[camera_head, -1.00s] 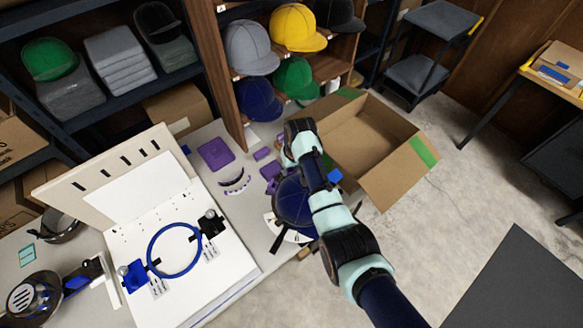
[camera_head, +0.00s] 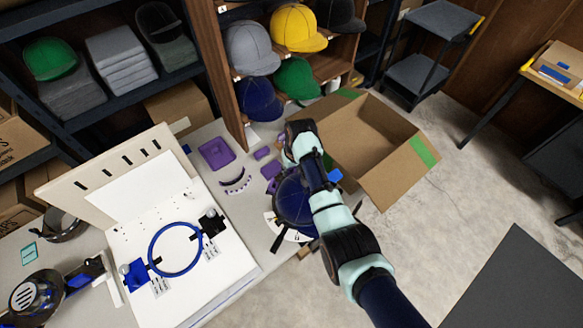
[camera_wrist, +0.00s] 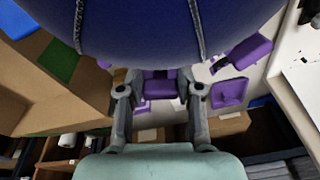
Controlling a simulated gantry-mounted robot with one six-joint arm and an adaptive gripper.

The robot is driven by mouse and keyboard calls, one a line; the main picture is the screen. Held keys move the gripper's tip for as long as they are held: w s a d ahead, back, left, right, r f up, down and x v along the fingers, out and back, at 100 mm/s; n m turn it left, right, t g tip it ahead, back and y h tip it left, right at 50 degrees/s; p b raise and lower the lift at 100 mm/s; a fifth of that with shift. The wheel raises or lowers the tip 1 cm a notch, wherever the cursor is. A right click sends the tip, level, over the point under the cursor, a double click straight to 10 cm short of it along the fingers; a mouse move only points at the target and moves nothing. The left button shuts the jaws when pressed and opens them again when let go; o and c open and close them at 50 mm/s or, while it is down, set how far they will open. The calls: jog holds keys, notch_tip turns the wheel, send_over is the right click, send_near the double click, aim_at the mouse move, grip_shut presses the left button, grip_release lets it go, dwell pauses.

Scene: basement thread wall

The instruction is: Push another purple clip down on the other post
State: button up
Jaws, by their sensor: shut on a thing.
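In the wrist view a purple clip (camera_wrist: 160,88) sits between the two fingers of my gripper (camera_wrist: 159,80), which is shut on it. A dark blue cap (camera_wrist: 135,30) fills the top of that view, just beyond the fingertips; it also shows in the head view (camera_head: 292,200), beside my wrist. My arm hides the fingertips and held clip in the head view. Another purple piece (camera_wrist: 242,53) shows to the right in the wrist view. Purple pieces (camera_head: 262,153) also lie left of my wrist in the head view. I cannot make out the posts clearly.
A purple tray (camera_head: 216,153) and a curved toothed strip (camera_head: 235,181) lie on the bench. A white board with a blue hoop (camera_head: 152,250) is at left. An open cardboard box (camera_head: 425,165) stands close right of my wrist. Shelves of caps rise behind.

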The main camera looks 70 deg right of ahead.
jog(key=shift+f+b, duration=0.35)
jog(key=shift+f, duration=0.15)
jog(key=o, duration=0.8)
jog(key=shift+o, duration=0.2)
jog(key=shift+r, duration=0.1)
notch_tip(320, 180, up, 12)
jog(key=s, duration=0.1)
jog(key=shift+s+a, duration=0.4)
jog(key=shift+a, duration=0.05)
